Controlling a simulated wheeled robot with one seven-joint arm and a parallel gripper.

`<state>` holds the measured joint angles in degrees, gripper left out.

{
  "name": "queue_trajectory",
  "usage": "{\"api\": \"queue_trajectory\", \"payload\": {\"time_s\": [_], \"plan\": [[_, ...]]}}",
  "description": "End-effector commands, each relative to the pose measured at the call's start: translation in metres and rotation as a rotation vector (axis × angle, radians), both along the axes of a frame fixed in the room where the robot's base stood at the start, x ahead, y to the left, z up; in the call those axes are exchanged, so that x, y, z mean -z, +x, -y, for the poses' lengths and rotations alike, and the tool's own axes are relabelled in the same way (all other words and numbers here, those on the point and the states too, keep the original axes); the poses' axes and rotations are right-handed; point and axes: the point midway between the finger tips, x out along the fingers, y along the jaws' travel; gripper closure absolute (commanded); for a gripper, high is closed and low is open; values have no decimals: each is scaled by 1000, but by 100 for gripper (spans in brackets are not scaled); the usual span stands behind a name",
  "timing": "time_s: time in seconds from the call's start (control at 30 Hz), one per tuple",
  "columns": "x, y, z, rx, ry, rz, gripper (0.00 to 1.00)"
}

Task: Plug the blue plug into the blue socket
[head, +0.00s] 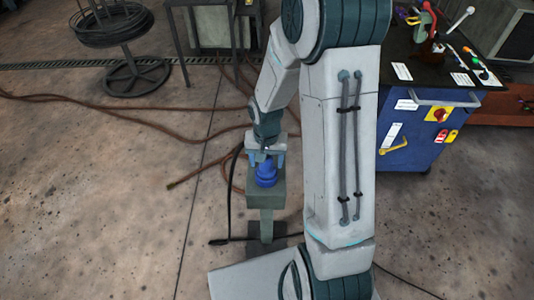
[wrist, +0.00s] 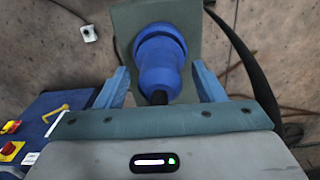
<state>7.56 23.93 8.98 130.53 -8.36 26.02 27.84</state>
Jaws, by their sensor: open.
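A blue plug-like body (head: 266,176) sits on top of a grey-green stand (head: 265,198) in the head view. In the wrist view the blue plug (wrist: 160,62) has a wide collar against the stand's plate (wrist: 125,22) and a black end toward me. My gripper (head: 265,158) is just above it. In the wrist view my gripper (wrist: 161,85) is open, with one blue finger on each side of the plug and gaps visible between. I cannot make out a separate blue socket; whether one lies under the collar is hidden.
A blue control cabinet (head: 425,135) with levers and a yellow handle stands at the right. Brown hoses (head: 150,117) and a black cable (head: 229,195) lie around the stand. A dark metal reel (head: 135,75) and a table (head: 205,3) are at the back.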

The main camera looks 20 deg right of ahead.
Motion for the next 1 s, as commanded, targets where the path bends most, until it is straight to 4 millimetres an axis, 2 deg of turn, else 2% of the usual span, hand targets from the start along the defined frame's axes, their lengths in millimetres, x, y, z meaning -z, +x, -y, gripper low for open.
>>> {"api": "queue_trajectory", "payload": {"time_s": [0.17, 0.6, 0.7, 0.83, 1.0], "plan": [[-17, 1, 0, 1, -1, 6, 37], [-105, 1, 0, 0, 0, 6, 37], [-120, 0, 0, 0, -1, 5, 37], [-133, 0, 0, 0, 0, 3, 37], [-137, 0, 0, -1, 0, 1, 37]]}}
